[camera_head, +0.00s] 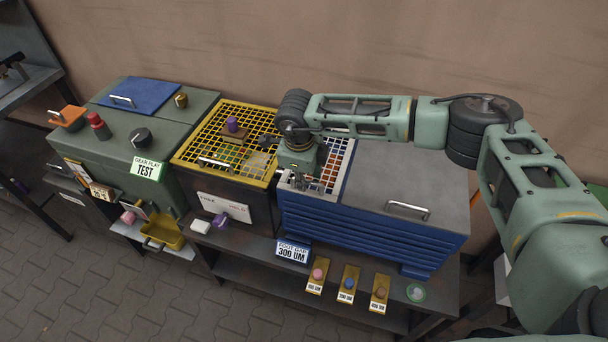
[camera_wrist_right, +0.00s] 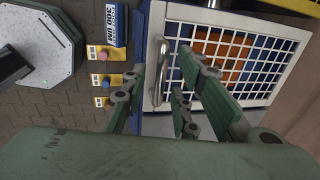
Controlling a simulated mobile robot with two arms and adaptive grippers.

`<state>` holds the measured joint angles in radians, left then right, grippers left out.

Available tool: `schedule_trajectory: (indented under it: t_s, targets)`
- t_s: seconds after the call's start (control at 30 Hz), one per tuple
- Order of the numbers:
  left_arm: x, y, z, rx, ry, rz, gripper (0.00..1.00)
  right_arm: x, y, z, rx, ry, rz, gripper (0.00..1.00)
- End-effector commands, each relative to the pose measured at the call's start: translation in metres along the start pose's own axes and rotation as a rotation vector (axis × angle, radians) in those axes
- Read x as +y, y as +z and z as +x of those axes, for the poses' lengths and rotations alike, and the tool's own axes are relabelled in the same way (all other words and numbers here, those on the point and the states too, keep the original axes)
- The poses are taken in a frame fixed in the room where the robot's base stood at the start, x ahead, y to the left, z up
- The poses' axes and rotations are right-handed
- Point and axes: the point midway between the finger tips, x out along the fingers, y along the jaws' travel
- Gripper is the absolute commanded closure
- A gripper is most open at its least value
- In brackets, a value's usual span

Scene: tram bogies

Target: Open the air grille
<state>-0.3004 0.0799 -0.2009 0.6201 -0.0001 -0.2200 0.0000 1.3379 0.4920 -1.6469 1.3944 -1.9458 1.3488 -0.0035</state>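The air grille appears to be the white-framed grille (camera_head: 336,168) on top of the blue louvred box (camera_head: 365,228), with orange and blue showing beneath its mesh. It looks shut. In the right wrist view the grille (camera_wrist_right: 235,58) fills the upper right, and its metal handle (camera_wrist_right: 157,72) lies along the near edge. My right gripper (camera_head: 300,182) is above this edge and hides part of the grille in the head view. In the wrist view the right gripper's fingers (camera_wrist_right: 161,62) are apart, with the handle showing between them. Contact cannot be told. My left gripper is out of view.
A yellow grille (camera_head: 263,118) with a purple-knobbed item on it lies left of the box. A grey lid with a handle (camera_head: 408,210) covers the box's right side. Several knobbed yellow gauges (camera_head: 348,284) and a "300 UM" sign (camera_head: 292,251) stand in front.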

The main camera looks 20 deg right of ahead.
Motion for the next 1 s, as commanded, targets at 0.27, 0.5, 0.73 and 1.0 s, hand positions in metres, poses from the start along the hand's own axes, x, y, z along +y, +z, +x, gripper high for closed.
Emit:
schedule_trajectory:
  t_s: [0.27,0.5,0.73,1.0]
  targets:
    - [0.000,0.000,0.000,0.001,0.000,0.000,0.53,0.000,0.000,-0.001,0.000,0.001,0.000,0.97]
    - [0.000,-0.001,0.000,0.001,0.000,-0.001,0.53,0.001,0.000,-0.001,0.000,0.002,0.000,1.00]
    - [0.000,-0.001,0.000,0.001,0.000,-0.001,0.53,0.001,0.000,0.000,0.000,0.003,0.000,1.00]
    - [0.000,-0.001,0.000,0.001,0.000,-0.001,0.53,-0.003,0.000,-0.011,-0.001,0.038,0.002,1.00]
